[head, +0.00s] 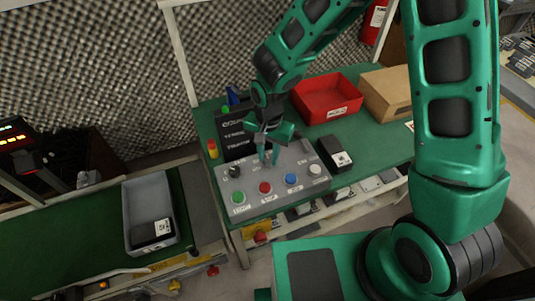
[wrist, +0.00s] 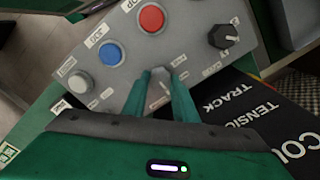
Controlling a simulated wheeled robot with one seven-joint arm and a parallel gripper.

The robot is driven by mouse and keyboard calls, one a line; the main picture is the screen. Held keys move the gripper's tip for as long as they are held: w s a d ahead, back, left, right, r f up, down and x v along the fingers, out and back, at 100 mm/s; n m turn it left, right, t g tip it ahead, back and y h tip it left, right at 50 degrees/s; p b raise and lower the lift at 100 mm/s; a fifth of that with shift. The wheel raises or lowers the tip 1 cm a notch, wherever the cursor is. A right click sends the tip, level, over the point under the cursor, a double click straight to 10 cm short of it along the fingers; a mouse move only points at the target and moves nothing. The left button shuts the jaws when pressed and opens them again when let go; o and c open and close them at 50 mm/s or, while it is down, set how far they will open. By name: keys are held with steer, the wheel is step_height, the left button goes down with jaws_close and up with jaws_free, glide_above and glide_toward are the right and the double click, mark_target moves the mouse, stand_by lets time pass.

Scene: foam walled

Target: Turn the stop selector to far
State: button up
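A grey control panel (head: 270,180) lies on the green bench, with green (head: 238,197), red (head: 265,188), blue (head: 291,179) and white (head: 315,169) buttons. A black knob with a pale pointer mark (head: 234,171) sits at its left back corner; it also shows in the wrist view (wrist: 223,37). My gripper (head: 268,156) points down at the panel's back middle, behind the red and blue buttons. In the wrist view its fingertips (wrist: 161,74) are a little apart, with a small grey part between them. Whether they grip it is unclear. Labels are too small to tell which control is the stop selector.
A black lettered board (head: 236,134) stands behind the panel. A black box (head: 335,153) sits right of it, with a red tray (head: 326,98) and cardboard box (head: 386,94) farther back. A grey bin (head: 150,190) stands on the left conveyor.

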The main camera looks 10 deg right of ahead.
steer(key=shift+a, duration=0.1)
steer(key=shift+c, duration=1.3)
steer(key=shift+n, duration=0.3)
steer(key=n, duration=1.7)
steer(key=shift+n, duration=0.3)
